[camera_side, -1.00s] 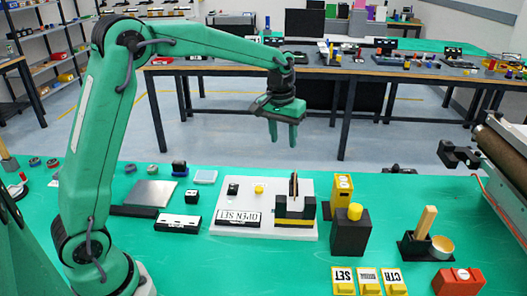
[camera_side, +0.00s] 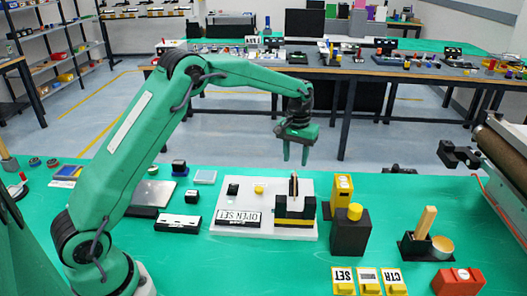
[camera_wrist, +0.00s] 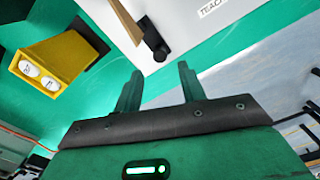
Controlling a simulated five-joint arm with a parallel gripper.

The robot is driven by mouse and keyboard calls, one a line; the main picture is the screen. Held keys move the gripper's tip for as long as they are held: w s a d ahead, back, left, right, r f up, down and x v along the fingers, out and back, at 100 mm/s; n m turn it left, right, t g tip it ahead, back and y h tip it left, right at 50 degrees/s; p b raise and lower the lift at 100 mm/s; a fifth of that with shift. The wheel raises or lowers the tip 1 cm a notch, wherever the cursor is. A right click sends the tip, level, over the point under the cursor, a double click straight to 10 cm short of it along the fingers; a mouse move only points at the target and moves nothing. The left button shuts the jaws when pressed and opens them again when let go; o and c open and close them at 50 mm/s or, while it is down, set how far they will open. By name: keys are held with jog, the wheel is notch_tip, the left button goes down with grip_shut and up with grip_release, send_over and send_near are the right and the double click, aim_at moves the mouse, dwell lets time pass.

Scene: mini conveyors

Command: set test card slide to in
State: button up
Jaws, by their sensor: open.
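A white base plate (camera_side: 228,190) on the green table carries a black block with a yellow stripe (camera_side: 295,213) at its right end. A thin upright brown piece (camera_side: 294,184) stands in that block; I take this to be the test card slide, but cannot read its position. In the wrist view a tan strip (camera_wrist: 127,20) with a black knob (camera_wrist: 155,42) shows against a white surface ahead of the fingers. My gripper (camera_side: 295,161) is open and empty, above and behind the block, pointing down. Its two fingers (camera_wrist: 159,75) stand apart in the wrist view.
Right of the plate stand a yellow block (camera_side: 342,186) and a black box with a yellow knob (camera_side: 350,236). The wrist view shows a yellow block with two white buttons (camera_wrist: 45,68). Labelled yellow tiles (camera_side: 368,280) lie in front. A roller machine (camera_side: 505,150) is far right.

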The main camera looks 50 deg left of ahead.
jog(key=shift+f, duration=3.6)
grip_shut()
